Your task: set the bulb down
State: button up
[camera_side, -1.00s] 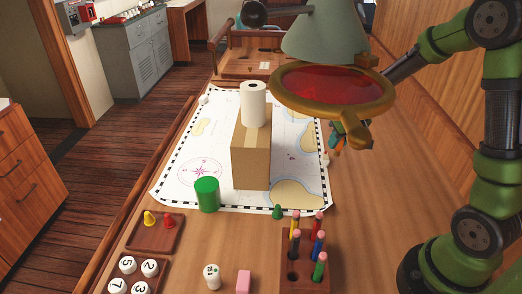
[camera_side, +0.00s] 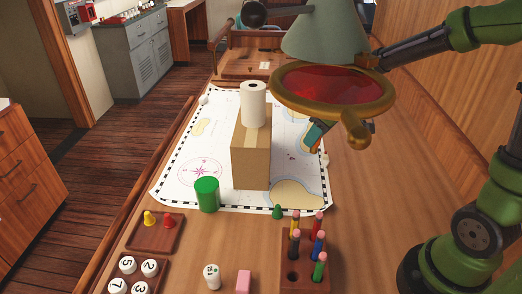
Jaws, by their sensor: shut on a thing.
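My gripper (camera_side: 317,132) is mostly hidden behind the magnifier (camera_side: 280,103) with its red lens. Only a teal and orange tip shows below the brass ring, over the right part of the chart (camera_side: 221,120). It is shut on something. I cannot make out the bulb itself; what the jaws hold is hidden behind the magnifier, and I cannot tell its height above the table.
A cardboard box (camera_side: 251,160) with a paper roll (camera_side: 253,104) on top stands left of my gripper. A green cylinder (camera_side: 207,195), a green pawn (camera_side: 278,212) and a pencil block (camera_side: 305,279) stand nearer. The table right of the chart (camera_side: 365,200) is bare.

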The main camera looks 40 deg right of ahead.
jog(key=w+a+f+n+g+y, duration=0.1)
jog(key=a+f+n, duration=0.2)
jog(key=a, duration=0.7)
jog(key=w+a+f+n+g+y, duration=0.1)
jog(key=a+f+n, duration=0.2)
jog(key=a, duration=0.7)
jog(key=w+a+f+n+g+y, duration=0.1)
jog(key=a+f+n, duration=0.2)
jog(key=a, duration=0.7)
jog(key=shift+w+f+n, duration=0.1)
jog(key=shift+f+n, duration=0.05)
jog(key=shift+n, duration=0.55)
jog(key=shift+w+f+n, duration=0.1)
jog(key=shift+n, duration=0.6)
jog(key=shift+f, duration=1.4)
jog(key=shift+f, duration=0.1)
jog(key=o, duration=1)
